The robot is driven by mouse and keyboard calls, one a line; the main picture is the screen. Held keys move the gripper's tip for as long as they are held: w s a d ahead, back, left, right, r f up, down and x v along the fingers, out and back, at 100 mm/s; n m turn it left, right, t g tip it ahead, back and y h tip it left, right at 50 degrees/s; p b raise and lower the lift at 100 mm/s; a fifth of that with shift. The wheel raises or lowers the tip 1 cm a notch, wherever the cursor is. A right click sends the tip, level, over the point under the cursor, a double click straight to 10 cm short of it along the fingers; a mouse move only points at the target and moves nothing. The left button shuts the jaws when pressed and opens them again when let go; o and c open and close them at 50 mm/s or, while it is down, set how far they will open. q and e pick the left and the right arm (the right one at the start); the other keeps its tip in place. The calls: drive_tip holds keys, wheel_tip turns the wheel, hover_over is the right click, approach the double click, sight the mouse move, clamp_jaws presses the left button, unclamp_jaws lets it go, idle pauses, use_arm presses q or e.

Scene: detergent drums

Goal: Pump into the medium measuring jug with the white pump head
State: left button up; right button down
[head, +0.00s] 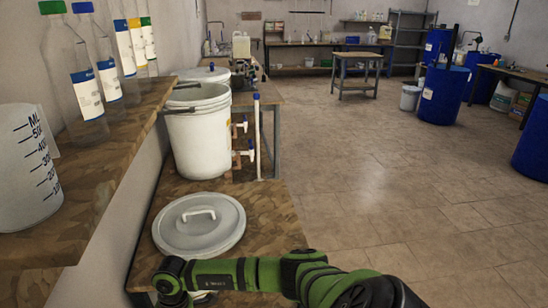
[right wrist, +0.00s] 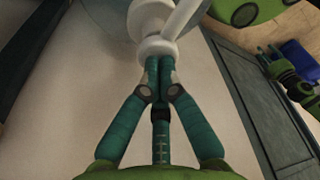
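A white measuring jug (head: 25,165) with ML markings up to about 500 stands on the wooden shelf at the left edge of the head view, partly cut off. Whether it is the medium one I cannot tell. In the right wrist view, a white fitting with a collar (right wrist: 157,46) and a slanting rod (right wrist: 186,18) looks like the pump head. My right gripper (right wrist: 160,66) has its fingertips together right at the collar. Whether they grip or only touch it is unclear. A small green and black part (right wrist: 292,84) at the right may be my left arm; its fingers are not clear.
Tall bottles (head: 90,90) stand behind the jug on the shelf (head: 95,190). A white bucket (head: 200,140) and a grey lid (head: 199,226) are on the lower bench, near my right arm. Blue drums (head: 444,94) stand at the right. The tiled floor (head: 380,180) is clear.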

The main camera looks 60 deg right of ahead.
drive_tip(key=shift+r+p, duration=2.85)
drive_tip(key=shift+r, duration=0.1)
drive_tip(key=shift+f, duration=0.1)
drive_tip(key=shift+s+f+b, duration=0.1)
drive_tip(key=shift+f+b, duration=2.15)
drive_tip(key=shift+f, duration=0.75)
drive_tip(key=shift+r, duration=0.1)
wheel_tip(320, 180, up, 6)
drive_tip(key=p, duration=0.6)
